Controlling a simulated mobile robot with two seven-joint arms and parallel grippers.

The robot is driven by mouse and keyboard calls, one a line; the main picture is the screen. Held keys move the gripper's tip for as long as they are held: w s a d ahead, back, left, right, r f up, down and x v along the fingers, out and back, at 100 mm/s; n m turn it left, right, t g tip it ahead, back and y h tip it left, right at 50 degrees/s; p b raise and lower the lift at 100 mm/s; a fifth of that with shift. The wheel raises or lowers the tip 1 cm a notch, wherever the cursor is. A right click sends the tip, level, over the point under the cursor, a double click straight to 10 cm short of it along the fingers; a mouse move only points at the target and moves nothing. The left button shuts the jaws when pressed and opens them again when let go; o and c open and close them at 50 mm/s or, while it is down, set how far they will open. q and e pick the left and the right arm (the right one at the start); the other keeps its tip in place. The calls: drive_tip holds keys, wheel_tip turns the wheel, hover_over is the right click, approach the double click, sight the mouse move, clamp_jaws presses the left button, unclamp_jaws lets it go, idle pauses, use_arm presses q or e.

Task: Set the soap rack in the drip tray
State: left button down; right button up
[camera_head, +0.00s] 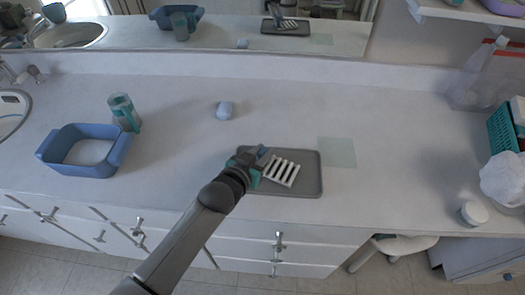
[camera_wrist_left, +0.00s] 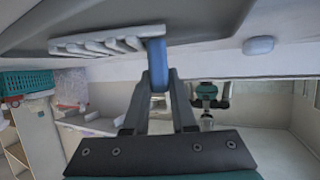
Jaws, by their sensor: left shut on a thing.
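The soap rack (camera_head: 281,171) is a white slatted piece with a blue end at the gripper. It shows within the outline of the grey drip tray (camera_head: 312,183) in the head view. My left gripper (camera_head: 258,158) is over the tray's left part, shut on the rack's blue end. In the left wrist view the fingers close on the blue part (camera_wrist_left: 156,60), with the white slats (camera_wrist_left: 95,45) reaching to the left. Whether the rack touches the tray floor I cannot tell. My right gripper is not in view.
A blue basin (camera_head: 118,152) and a teal-grey cup (camera_head: 124,112) stand at the left. A pale soap-like object (camera_head: 224,110) lies behind the tray. A pale glass square (camera_head: 338,152) lies right of the tray. The counter's middle right is clear.

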use_arm(q)
drive_tip(key=shift+f, duration=0.15)
drive_tip(key=c, duration=0.7)
unclamp_jaws()
drive_tip(key=shift+o, duration=0.2)
drive_tip(key=shift+p+v, duration=1.3)
drive_tip(key=shift+v, duration=0.1)
drive_tip(key=shift+p+v, duration=2.15)
drive_tip(key=shift+v, duration=0.4)
